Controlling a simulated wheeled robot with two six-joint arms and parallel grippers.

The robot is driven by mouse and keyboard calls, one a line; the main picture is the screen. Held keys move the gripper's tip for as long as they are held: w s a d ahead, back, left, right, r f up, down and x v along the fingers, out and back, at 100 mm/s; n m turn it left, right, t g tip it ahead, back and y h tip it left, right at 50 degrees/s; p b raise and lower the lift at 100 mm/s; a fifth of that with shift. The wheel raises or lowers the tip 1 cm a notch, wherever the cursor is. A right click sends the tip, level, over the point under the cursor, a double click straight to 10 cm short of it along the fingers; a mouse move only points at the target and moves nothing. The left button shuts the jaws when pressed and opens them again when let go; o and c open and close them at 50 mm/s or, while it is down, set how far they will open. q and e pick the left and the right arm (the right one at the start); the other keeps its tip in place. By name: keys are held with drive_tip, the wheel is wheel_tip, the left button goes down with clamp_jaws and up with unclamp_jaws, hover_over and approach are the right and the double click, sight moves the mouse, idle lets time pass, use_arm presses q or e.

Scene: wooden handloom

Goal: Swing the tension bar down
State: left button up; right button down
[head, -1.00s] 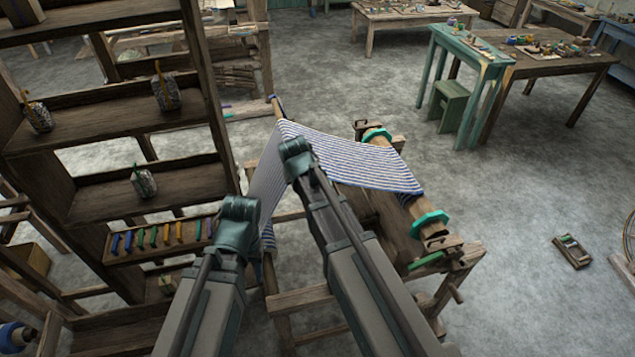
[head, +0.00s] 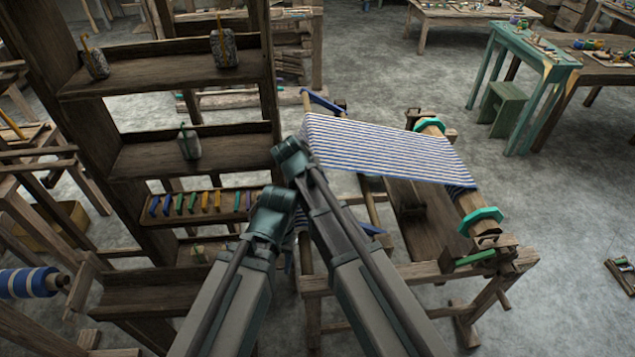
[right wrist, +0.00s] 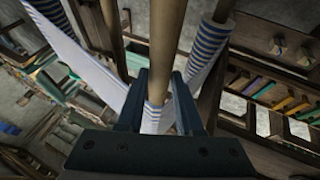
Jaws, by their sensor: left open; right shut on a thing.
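The wooden loom (head: 425,277) stands at the centre right in the head view, with blue-and-white striped cloth (head: 385,148) stretched across its top. Blue levers (head: 325,103) show at its left side. In the right wrist view, my right gripper (right wrist: 160,88) is shut around a round wooden bar (right wrist: 158,50), apparently the tension bar. Striped cloth (right wrist: 212,50) hangs on either side of it there. In the head view, my right gripper is hidden behind my arms. My left gripper (head: 287,258) is open and low beside the loom's left side, mostly covered by my arm.
A blue striped roll (head: 28,282) is at the far left. A teal table (head: 535,55) and stool (head: 502,103) stand at the back right.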

use_arm(q)
drive_tip(key=shift+f, duration=0.25)
use_arm(e)
drive_tip(key=shift+s+a+f, duration=0.25)
drive_tip(key=shift+a+f, duration=0.1)
drive_tip(key=shift+a, duration=0.1)
drive_tip(key=c, duration=1)
unclamp_jaws()
drive_tip(key=o, duration=0.4)
drive_tip(key=shift+w+a, duration=0.2)
use_arm(q)
drive_tip(key=shift+a, duration=0.2)
use_arm(e)
drive_tip(key=shift+d, duration=0.1)
use_arm(q)
drive_tip(key=shift+w+r, duration=0.1)
use_arm(e)
drive_tip(key=shift+d+r, duration=0.1)
